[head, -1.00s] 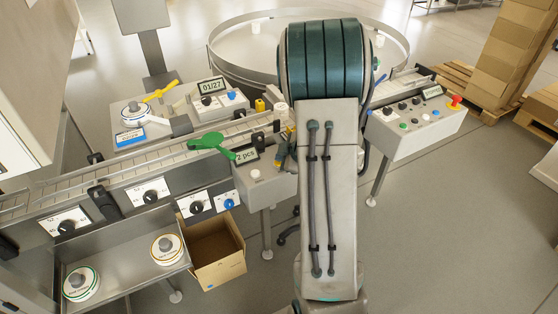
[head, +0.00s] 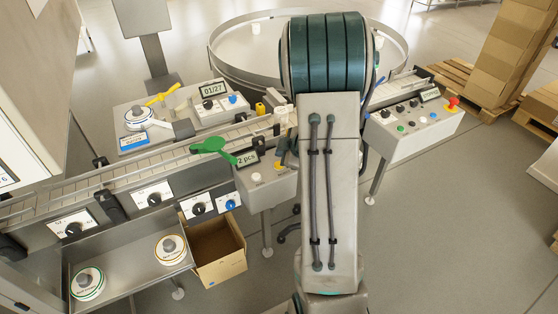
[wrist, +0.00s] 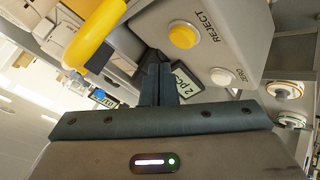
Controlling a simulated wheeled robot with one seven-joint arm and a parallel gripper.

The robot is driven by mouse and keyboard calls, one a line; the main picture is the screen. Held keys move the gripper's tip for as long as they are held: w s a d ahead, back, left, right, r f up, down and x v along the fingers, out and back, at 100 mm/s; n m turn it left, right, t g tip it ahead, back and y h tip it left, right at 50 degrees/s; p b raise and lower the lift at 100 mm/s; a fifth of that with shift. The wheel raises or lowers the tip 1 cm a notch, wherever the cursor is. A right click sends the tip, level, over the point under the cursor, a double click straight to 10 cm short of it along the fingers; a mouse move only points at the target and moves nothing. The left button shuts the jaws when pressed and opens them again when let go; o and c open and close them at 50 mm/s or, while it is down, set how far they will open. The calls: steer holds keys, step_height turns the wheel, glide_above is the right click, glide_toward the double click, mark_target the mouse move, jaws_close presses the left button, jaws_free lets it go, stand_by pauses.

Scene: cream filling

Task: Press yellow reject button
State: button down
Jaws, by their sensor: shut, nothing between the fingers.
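The yellow reject button (wrist: 182,36) is a round cap on a grey panel (wrist: 226,50), with "REJECT" printed beside it in the wrist view. In the head view the yellow button (head: 278,165) shows on the grey box under the "2 pcs" display (head: 246,158), partly beside my arm. A white button (wrist: 221,77) marked "ZERO" sits next to it. My gripper (wrist: 160,72) is shut and empty. In the wrist view its fingertips appear below and left of the yellow button, apart from it in the picture. My arm mostly hides the gripper in the head view.
A thick yellow curved part (wrist: 96,34) is close to my gripper in the wrist view. A green paddle (head: 210,145) lies over the conveyor (head: 150,165). A control box with a red button (head: 453,103) stands at right. An open cardboard box (head: 217,252) sits below.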

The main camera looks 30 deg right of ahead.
step_height(320, 180, up, 4)
steer(key=p, duration=0.2)
steer(key=shift+f+p, duration=0.2)
steer(key=shift+p, duration=0.15)
steer(key=shift+f, duration=0.1)
stand_by(0.3)
steer(key=s+a+r+m+h, duration=0.1)
steer(key=s+r+m+h, duration=0.25)
steer(key=r, duration=0.35)
steer(key=s+a+r+m+h, duration=0.2)
steer(key=s+r+m, duration=0.15)
steer(key=r, duration=0.25)
steer(key=s+a+r+m+g+y, duration=0.1)
steer(key=s+a+m+g, duration=0.1)
steer(key=s+a, duration=0.4)
steer(key=s+a+r+m+g+y, duration=0.1)
steer(key=s+a+m+g+y, duration=0.1)
steer(key=s+a, duration=0.5)
steer(key=s+g, duration=0.1)
steer(key=s, duration=0.3)
steer(key=shift+s+r+m, duration=0.3)
steer(key=shift+r+m, duration=0.1)
